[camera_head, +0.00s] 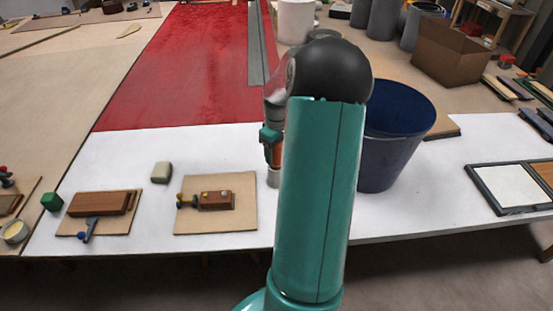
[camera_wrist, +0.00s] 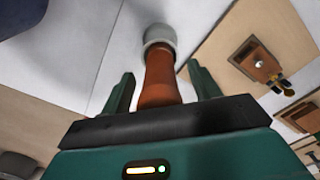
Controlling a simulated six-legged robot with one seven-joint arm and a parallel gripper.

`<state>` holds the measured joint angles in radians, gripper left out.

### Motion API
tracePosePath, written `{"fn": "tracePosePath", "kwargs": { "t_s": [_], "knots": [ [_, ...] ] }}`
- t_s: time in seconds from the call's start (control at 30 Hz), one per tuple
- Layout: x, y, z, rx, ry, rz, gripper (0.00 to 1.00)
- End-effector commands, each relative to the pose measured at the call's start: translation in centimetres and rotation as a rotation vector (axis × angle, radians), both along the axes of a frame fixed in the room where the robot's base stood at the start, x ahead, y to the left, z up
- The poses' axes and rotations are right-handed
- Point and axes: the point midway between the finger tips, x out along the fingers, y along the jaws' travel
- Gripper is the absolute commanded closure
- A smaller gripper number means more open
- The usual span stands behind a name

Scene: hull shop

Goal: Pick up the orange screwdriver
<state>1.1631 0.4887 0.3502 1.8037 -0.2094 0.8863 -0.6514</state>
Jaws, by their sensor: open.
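An orange-brown handle-like shape (camera_wrist: 158,80), which I take for the orange screwdriver, lies between my gripper's fingers (camera_wrist: 160,75) in the wrist view. The fingers are open, one on either side, with gaps showing. A pale grey rounded piece (camera_wrist: 159,36) is at its far end; I cannot tell whether it is a holder or part of it. In the head view the orange shape (camera_head: 278,153) shows just left of my arm, above the grey piece (camera_head: 273,178) on the white table. My gripper (camera_head: 269,140) is at its upper part, and my arm hides much of both.
A dark blue bin (camera_head: 388,158) stands close right of my arm. A framed tray (camera_head: 506,186) lies right. White tabletop between is clear.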

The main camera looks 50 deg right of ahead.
Motion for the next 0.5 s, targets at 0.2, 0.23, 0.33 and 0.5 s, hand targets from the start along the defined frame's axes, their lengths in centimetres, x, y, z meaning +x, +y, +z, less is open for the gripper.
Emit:
{"fn": "tracePosePath", "kwargs": {
  "t_s": [0.2,0.23,0.33,0.5],
  "knots": [
    [0.03,0.01,-0.37,-0.001,-0.001,0.001,0.39],
    [0.03,0.01,-0.37,-0.001,-0.001,0.001,0.39],
    [0.04,0.02,-0.35,-0.001,-0.001,0.001,0.54],
    [0.05,0.02,-0.34,-0.001,-0.001,0.001,0.87]
  ]
}}
